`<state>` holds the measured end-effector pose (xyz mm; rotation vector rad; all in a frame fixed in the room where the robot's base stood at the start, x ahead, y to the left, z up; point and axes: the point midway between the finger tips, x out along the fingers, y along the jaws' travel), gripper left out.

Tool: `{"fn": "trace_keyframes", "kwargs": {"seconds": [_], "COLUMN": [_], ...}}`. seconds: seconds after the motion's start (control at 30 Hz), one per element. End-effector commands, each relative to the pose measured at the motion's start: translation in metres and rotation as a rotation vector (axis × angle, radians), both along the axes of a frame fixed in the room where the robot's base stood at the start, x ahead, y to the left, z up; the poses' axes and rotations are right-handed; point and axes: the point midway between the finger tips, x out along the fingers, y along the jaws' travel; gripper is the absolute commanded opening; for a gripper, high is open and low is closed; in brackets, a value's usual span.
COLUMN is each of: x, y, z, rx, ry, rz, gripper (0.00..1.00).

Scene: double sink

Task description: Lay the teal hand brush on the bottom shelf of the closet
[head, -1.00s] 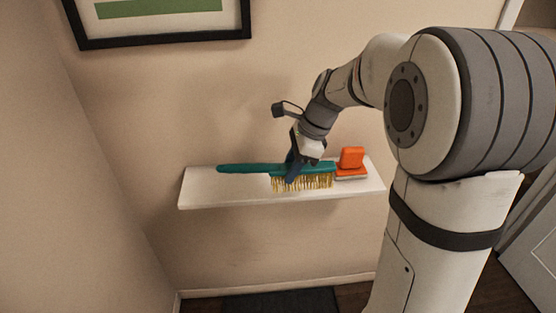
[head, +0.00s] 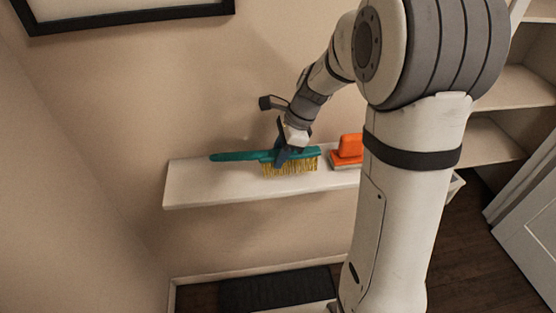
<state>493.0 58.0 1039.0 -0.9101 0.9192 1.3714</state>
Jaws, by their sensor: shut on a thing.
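The teal hand brush (head: 235,156) with yellow bristles shows in the head view, at or just above the white wall shelf. Its handle points left and its bristles face down. My gripper (head: 285,155) is shut on the brush near where the handle meets the bristle head. I cannot tell whether the bristles touch the shelf. The closet (head: 515,90) with pale shelves stands at the right edge. Its lowest visible shelf (head: 490,142) is partly hidden behind my arm.
An orange brush (head: 349,147) sits on the wall shelf (head: 190,187), right of the teal brush. A white door (head: 530,220) stands at the lower right. A dark mat (head: 275,288) lies on the floor below. A framed picture (head: 130,14) hangs above.

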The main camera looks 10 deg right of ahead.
Motion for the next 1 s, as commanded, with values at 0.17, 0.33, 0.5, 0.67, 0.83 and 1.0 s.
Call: {"fn": "trace_keyframes", "kwargs": {"seconds": [0.17, 0.33, 0.5, 0.67, 0.83, 1.0], "x": [-0.001, 0.0, 0.0, -0.001, -0.002, -0.003], "y": [0.0, 0.001, 0.001, 0.001, 0.001, 0.001], "z": [-0.026, -0.029, -0.031, -0.036, -0.043, -0.045], "rx": [0.001, 0.0, 0.0, 0.0, -0.001, -0.001], "ry": [0.004, 0.001, 0.002, 0.002, 0.006, 0.009], "rz": [0.0, 0.0, 0.001, 0.002, 0.004, 0.004], "gripper": [0.03, 0.03, 0.03, 0.03, 0.0, 0.37]}}
